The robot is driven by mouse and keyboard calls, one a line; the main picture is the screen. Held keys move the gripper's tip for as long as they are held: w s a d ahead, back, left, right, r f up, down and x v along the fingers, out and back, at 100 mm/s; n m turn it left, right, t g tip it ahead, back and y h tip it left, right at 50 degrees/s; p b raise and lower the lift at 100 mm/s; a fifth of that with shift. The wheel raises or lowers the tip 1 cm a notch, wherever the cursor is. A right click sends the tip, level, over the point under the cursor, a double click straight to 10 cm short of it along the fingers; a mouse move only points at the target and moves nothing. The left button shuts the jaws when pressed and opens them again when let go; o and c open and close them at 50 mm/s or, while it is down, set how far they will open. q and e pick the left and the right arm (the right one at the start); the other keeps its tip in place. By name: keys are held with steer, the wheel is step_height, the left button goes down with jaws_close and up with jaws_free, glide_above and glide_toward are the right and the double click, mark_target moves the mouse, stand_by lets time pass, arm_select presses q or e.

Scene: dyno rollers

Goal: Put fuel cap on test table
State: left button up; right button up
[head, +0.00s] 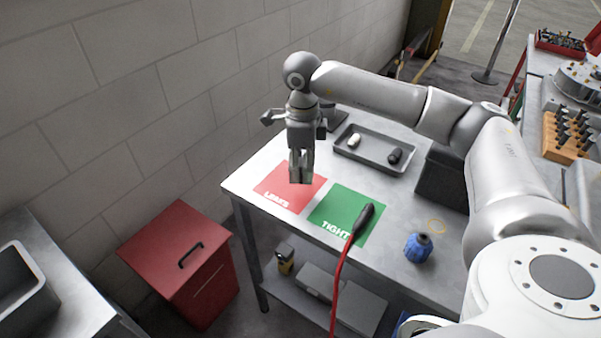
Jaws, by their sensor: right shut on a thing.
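The test table (275,158) is a grey metal bench in the middle of the head view. My right gripper (300,180) points down over the red mat marked "LEAKS" (278,194). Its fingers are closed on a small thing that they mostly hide. I cannot make out its shape, nor whether it touches the mat. No fuel cap can be clearly picked out elsewhere on the table. My left gripper is out of view.
A green mat marked "TIGHT" (340,208) carries a black-handled tool (362,218) with a red hose. A blue container (418,248) stands at right. A dark tray (371,166) holds a white and a black piece. A red cabinet (170,232) stands left of the table.

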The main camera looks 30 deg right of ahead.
mark_target(300, 176)
steer(key=f, duration=0.1)
steer(key=f+p, duration=0.1)
steer(key=f, duration=0.1)
steer(key=shift+w, duration=0.35)
steer(key=shift+f, duration=0.5)
steer(key=shift+f, duration=0.1)
steer(key=o, duration=1.1)
